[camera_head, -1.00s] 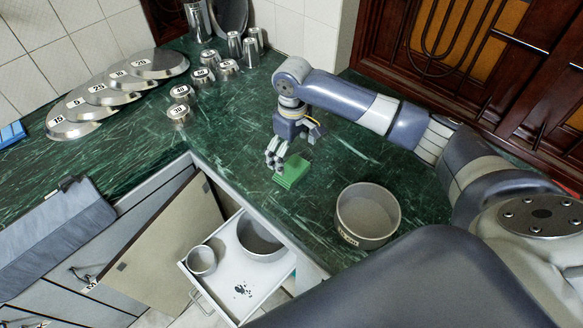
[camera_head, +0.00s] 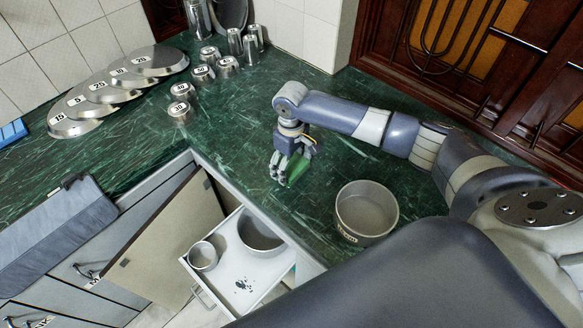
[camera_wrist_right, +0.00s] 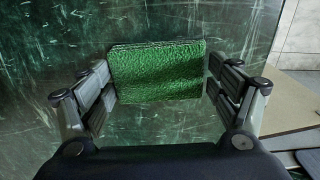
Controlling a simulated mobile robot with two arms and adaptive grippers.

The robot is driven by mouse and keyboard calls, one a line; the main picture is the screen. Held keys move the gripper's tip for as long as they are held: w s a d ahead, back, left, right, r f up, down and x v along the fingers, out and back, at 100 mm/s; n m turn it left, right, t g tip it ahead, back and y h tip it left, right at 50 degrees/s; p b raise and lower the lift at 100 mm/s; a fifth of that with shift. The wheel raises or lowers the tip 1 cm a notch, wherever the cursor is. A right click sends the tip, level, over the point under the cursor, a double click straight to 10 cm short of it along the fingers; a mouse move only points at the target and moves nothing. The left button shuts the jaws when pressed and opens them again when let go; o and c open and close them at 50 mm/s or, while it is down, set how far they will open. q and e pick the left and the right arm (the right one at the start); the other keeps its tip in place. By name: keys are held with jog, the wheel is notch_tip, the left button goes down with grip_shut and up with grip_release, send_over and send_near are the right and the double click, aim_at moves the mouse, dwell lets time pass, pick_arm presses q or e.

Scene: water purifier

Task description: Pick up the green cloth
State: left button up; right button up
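The green cloth (camera_head: 297,170) is a small, thick rectangular block on the dark green marble counter (camera_head: 330,200). In the right wrist view the green cloth (camera_wrist_right: 157,72) lies between the two fingers. My right gripper (camera_head: 284,170) points down over it and partly hides it in the head view. In the right wrist view my right gripper (camera_wrist_right: 160,84) is open, with one finger close beside each short side of the cloth. I cannot tell whether either finger touches it. My left gripper is not in view.
A round metal pan (camera_head: 367,212) stands on the counter right of the cloth. An open white drawer (camera_head: 235,285) with metal containers juts out below the front edge. Numbered lids (camera_head: 100,90) and several metal cups (camera_head: 205,72) stand at the back left.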

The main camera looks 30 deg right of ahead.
aim_at(291, 165)
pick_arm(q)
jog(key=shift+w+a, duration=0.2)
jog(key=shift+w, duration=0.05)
pick_arm(e)
jog(key=shift+r, duration=0.5)
notch_tip(291, 165, up, 2)
jog(key=shift+w+r+b, duration=0.1)
jog(key=shift+b, duration=0.45)
pick_arm(q)
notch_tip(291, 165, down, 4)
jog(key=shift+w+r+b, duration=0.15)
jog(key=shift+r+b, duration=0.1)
jog(key=shift+b, duration=0.95)
pick_arm(e)
jog(key=s+a, duration=0.2)
jog(key=a, duration=0.2)
jog(key=s+a+r, duration=0.1)
jog(key=s+a, duration=0.2)
jog(key=a, duration=0.2)
jog(key=s+a, duration=0.3)
jog(key=a, duration=0.1)
jog(key=shift+s+a+r, duration=0.2)
jog(key=shift+a+r, duration=0.15)
jog(key=shift+r, duration=0.05)
